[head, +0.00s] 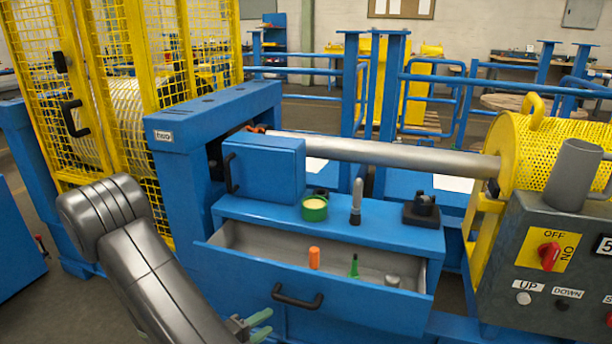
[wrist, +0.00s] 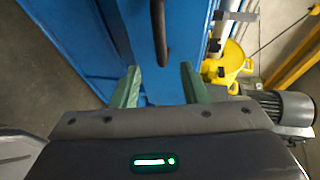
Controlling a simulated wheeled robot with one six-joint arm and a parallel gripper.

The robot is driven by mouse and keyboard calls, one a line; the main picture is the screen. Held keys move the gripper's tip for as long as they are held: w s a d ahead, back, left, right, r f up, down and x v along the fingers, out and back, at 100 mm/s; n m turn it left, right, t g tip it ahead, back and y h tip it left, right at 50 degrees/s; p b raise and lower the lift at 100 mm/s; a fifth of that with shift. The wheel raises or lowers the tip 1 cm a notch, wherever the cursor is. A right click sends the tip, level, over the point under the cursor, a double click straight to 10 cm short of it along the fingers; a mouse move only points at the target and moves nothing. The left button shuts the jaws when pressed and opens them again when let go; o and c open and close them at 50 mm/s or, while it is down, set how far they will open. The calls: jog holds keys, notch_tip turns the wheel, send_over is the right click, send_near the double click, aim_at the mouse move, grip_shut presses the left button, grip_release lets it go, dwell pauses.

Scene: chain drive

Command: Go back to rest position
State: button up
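My gripper (head: 252,326) is at the bottom of the head view, in front of the blue cabinet and left of and below the drawer handle (head: 297,296). Its two green fingers stand apart with nothing between them in the wrist view (wrist: 158,88). A dark handle (wrist: 160,35) shows beyond the fingertips there, apart from them. My grey arm reaches in from the left of the head view. The drawer (head: 300,270) is pulled open and holds an orange item (head: 314,258), a green item (head: 354,266) and a grey cylinder (head: 392,281).
On the cabinet top stand a green cup (head: 314,208), a grey tool (head: 356,203) and a black block (head: 422,210). A control panel (head: 550,260) is at the right. A yellow mesh cage (head: 120,95) stands at the left. Blue railings (head: 400,80) are behind.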

aim_at(293, 304)
jog(key=shift+b+x, duration=1.25)
jog(key=shift+x, duration=4.1)
jog(key=shift+r, duration=0.1)
